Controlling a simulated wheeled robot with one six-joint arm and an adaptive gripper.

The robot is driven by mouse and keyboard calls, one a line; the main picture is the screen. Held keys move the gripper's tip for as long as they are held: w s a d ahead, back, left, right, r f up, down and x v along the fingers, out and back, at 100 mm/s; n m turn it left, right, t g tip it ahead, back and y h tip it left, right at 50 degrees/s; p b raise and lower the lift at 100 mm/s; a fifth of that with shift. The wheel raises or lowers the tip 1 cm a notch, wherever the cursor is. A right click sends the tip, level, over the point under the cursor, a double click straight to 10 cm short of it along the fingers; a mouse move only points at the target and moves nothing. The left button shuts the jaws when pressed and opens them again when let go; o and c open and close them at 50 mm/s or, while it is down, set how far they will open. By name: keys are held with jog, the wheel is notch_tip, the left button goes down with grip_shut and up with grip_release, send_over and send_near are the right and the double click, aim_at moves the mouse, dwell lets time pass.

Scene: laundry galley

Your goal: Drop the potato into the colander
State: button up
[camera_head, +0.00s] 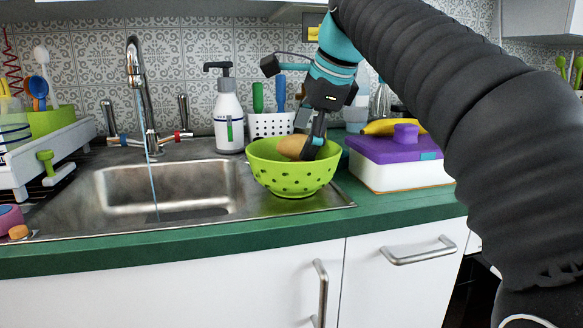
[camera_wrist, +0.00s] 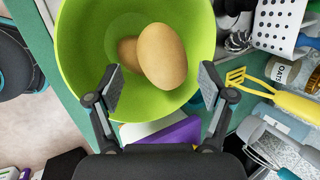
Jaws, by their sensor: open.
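The potato (camera_head: 292,147) is light brown and sits within the rim of the green colander (camera_head: 290,183), which stands at the right edge of the sink. In the wrist view the potato (camera_wrist: 163,55) shows over the colander's inside (camera_wrist: 90,60). A darker brown shape shows beside it; I cannot tell whether it is a second item or a shadow. My gripper (camera_head: 313,150) is over the colander's right part, fingers reaching to the rim. In the wrist view my gripper (camera_wrist: 160,86) has its fingers spread, one on each side below the potato, with gaps between. Whether the potato touches the bottom is unclear.
A white box with a purple lid (camera_head: 398,150) and a banana (camera_head: 392,127) stands right of the colander. A soap bottle (camera_head: 228,115) and a white perforated holder (camera_head: 270,126) stand behind. The sink (camera_head: 165,190) lies left, with the faucet (camera_head: 140,90) above.

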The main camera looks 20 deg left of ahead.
jog(key=v, duration=0.7)
